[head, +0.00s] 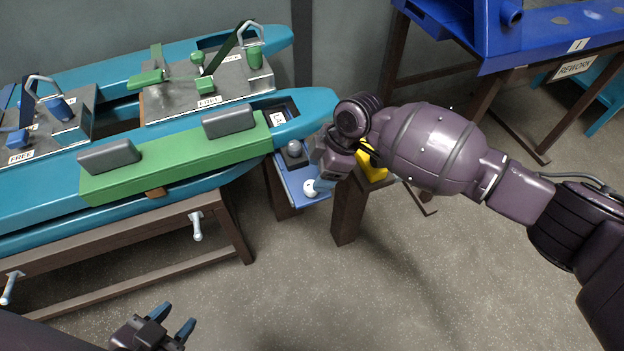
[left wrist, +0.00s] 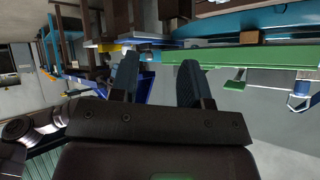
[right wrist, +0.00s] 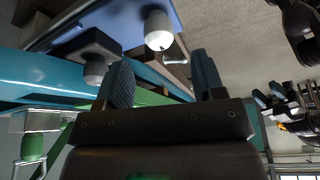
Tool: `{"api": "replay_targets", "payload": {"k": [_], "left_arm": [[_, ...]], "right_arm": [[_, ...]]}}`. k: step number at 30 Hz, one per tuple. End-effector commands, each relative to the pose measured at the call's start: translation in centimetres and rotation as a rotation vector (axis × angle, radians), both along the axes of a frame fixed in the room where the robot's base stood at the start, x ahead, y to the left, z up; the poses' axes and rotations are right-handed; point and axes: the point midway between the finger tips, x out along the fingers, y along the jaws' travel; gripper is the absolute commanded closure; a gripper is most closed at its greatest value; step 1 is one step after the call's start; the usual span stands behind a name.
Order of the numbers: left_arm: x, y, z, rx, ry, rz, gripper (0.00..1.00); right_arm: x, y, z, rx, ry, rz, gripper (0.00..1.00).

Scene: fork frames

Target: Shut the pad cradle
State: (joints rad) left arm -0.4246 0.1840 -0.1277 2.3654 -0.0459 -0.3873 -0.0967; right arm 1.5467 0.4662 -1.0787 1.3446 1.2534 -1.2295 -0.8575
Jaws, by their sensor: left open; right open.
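A green beam (head: 170,165) with two grey pads, one at the left (head: 109,156) and one at the right (head: 228,121), lies along the near teal fork. No label marks which part is the pad cradle. A blue tray (head: 293,178) past its right end carries a white round knob (head: 311,188) and a grey knob (head: 294,149). My right gripper (head: 319,184) is open and empty at the white knob; in the right wrist view the knob (right wrist: 158,30) shows beyond the fingers, contact unclear. My left gripper (head: 172,320) is open and empty, low in front of the bench.
Two metal plates marked FREE, one with green clamp parts (head: 200,84) and one with blue ones (head: 60,108), sit behind the beam. The brown bench (head: 240,225) has white-handled cranks in front. A blue REWORK table (head: 570,45) stands back right. The floor between is clear.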

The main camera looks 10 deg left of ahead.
Motion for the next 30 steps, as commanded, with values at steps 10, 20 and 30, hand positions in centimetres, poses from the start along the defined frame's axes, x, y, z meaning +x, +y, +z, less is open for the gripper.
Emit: {"api": "replay_targets", "payload": {"k": [10, 20, 30], "left_arm": [[-0.8, 0.4, -0.2, -0.018, 0.022, 0.029, 0.57], [-1.2, 0.4, -0.3, -0.024, 0.034, 0.041, 0.57], [-0.6, 0.3, 0.0, -0.025, 0.019, 0.037, 0.57]], "right_arm": [[0.7, -1.6, 4.4, 0.001, -0.002, -0.001, 0.37], [0.7, -1.8, 4.6, -0.001, 0.002, -0.001, 0.37], [0.8, -1.8, 5.1, 0.000, -0.005, -0.001, 0.37]]}}
